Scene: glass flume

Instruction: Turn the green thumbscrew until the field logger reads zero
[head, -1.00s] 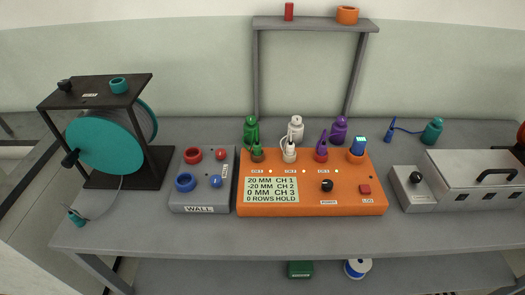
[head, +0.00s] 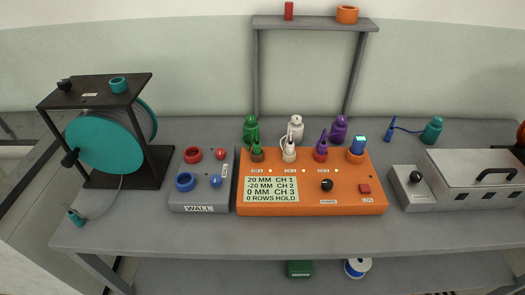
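The field logger appears to be the orange box (head: 313,205) in the middle of the bench. Its pale display (head: 271,189) reads 20 MM CH 1, -20 MM CH 2, 0 MM CH 3 and 0 ROWS HOLD. A green bottle-shaped piece (head: 251,128) stands behind the box's left end. I cannot tell which green part is the thumbscrew. White (head: 296,127) and purple (head: 339,128) pieces stand beside it, with plugs in the other sockets. Neither of my grippers is in view.
A grey WALL box (head: 199,209) with red and blue rings stands left of the logger. A black-framed teal reel (head: 104,146) is farther left. A metal case (head: 473,175) with a knob box (head: 413,190) is at right. The bench front (head: 300,235) is clear.

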